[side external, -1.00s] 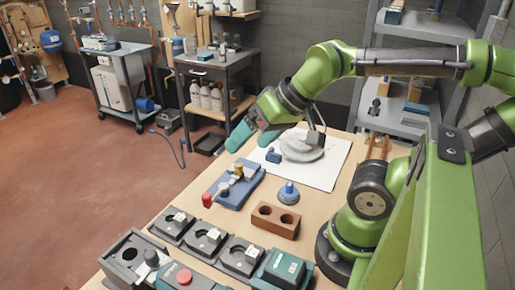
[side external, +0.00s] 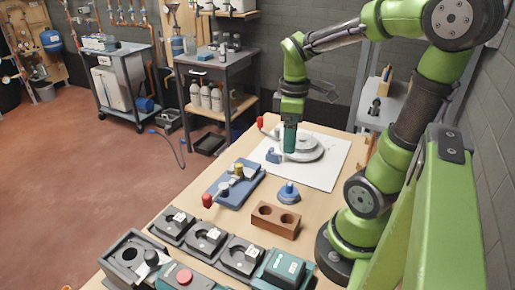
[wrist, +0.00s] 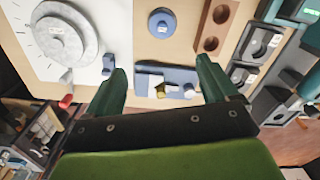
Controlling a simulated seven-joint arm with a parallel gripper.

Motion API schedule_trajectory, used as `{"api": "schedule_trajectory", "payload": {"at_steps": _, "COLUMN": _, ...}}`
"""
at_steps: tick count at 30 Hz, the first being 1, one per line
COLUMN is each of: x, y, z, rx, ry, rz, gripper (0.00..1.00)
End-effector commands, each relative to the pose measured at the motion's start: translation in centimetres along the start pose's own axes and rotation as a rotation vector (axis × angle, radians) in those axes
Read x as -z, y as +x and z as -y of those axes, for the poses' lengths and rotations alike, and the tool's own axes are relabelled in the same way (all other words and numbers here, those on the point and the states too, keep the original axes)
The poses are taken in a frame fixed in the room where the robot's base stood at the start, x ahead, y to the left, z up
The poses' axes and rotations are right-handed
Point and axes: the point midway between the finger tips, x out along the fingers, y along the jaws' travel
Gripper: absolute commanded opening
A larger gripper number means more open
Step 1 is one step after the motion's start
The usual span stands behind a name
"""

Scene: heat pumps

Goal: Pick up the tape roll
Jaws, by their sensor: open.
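I cannot tell for certain which thing is the tape roll. A pale grey ring-like disc (wrist: 57,38) lies on a wider flat grey disc (wrist: 82,22), on a white sheet; the stack also shows in the side view (side external: 305,143). A small blue round piece (side external: 288,193) with a knob stands nearer on the bench; it is also in the wrist view (wrist: 161,23). My gripper (side external: 289,152) points down above the bench, in front of the disc stack in the side view. In the wrist view its fingers (wrist: 158,68) are apart with nothing between them.
A small blue block (side external: 273,156) is on the sheet's left side, with a red-ended piece (side external: 261,122) beyond. A blue tray with fittings (side external: 236,184), a brown two-hole block (side external: 276,219) and dark sockets (side external: 207,238) stand nearer. Bare wood (side external: 325,205) shows at the right.

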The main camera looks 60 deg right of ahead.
Motion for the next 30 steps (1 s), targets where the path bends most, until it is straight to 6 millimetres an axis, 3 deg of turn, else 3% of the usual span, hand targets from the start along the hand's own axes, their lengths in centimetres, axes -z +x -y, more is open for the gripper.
{"api": "schedule_trajectory", "payload": {"at_steps": 5, "x": -0.1, "y": 2.5, "z": 0.2, "rx": 0.006, "ry": -0.019, "rz": 0.006, "gripper": 0.87}}
{"api": "schedule_trajectory", "payload": {"at_steps": 15, "x": -0.1, "y": 9.7, "z": 0.2, "rx": 0.007, "ry": -0.016, "rz": 0.004, "gripper": 0.87}}
{"api": "schedule_trajectory", "payload": {"at_steps": 25, "x": -0.2, "y": 12.5, "z": 0.3, "rx": 0.004, "ry": -0.016, "rz": 0.002, "gripper": 0.87}}
{"api": "schedule_trajectory", "payload": {"at_steps": 30, "x": -0.8, "y": 15.0, "z": 0.7, "rx": 0.006, "ry": -0.015, "rz": 0.003, "gripper": 0.87}}
